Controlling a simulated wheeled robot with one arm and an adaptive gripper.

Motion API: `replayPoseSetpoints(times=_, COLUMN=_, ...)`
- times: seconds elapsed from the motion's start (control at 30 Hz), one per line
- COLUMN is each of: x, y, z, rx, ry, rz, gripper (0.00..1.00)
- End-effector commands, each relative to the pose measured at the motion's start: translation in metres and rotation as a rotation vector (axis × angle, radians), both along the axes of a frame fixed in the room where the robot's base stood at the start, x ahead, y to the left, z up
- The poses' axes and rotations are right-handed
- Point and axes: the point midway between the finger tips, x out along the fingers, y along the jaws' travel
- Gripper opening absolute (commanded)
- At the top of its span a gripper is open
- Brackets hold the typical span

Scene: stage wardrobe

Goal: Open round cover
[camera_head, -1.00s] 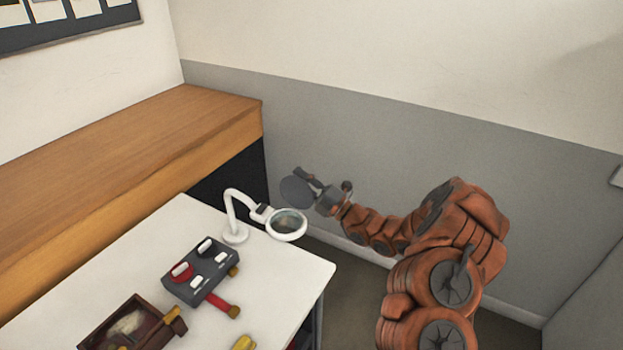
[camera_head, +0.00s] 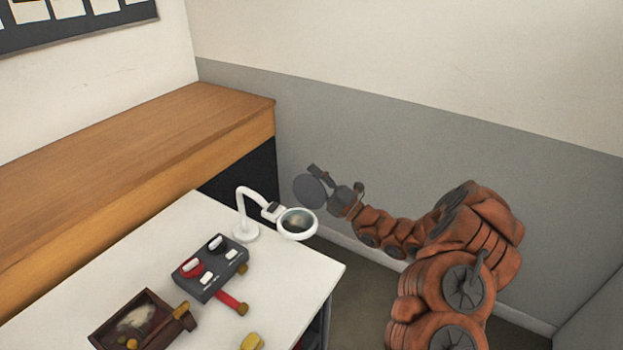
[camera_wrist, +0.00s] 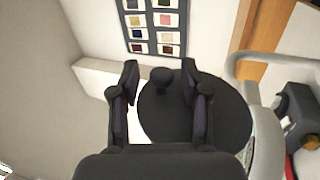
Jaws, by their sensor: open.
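The round cover (camera_head: 310,190) is a dark grey disc, steeply tilted just above the far side of the white magnifier lamp's ring (camera_head: 298,237). The lens in the ring is uncovered. In the wrist view the cover (camera_wrist: 222,112) shows as a large dark disc with a short knob (camera_wrist: 162,80). My gripper (camera_head: 336,186) is at the cover's right side in the head view. In the wrist view its fingers (camera_wrist: 160,75) are apart on either side of the knob, with gaps showing. The joint between cover and ring is hard to make out.
The lamp's base (camera_head: 246,232) stands on the white table (camera_head: 215,215). A grey switch box (camera_head: 210,267) and a brown tray (camera_head: 100,335) are nearer. A wooden counter (camera_head: 130,140) runs behind on the left. A grey wall (camera_head: 420,140) is close behind the arm.

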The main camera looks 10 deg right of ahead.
Motion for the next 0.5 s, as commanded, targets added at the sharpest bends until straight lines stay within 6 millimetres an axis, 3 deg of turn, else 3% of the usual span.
replayPoseSetpoints(times=0.17, x=-0.008, y=-0.011, z=-0.007, rx=0.000, ry=0.002, rz=-0.002, gripper=0.46)
replayPoseSetpoints(times=0.5, x=-0.044, y=-0.052, z=-0.029, rx=0.001, ry=0.003, rz=-0.003, gripper=0.46)
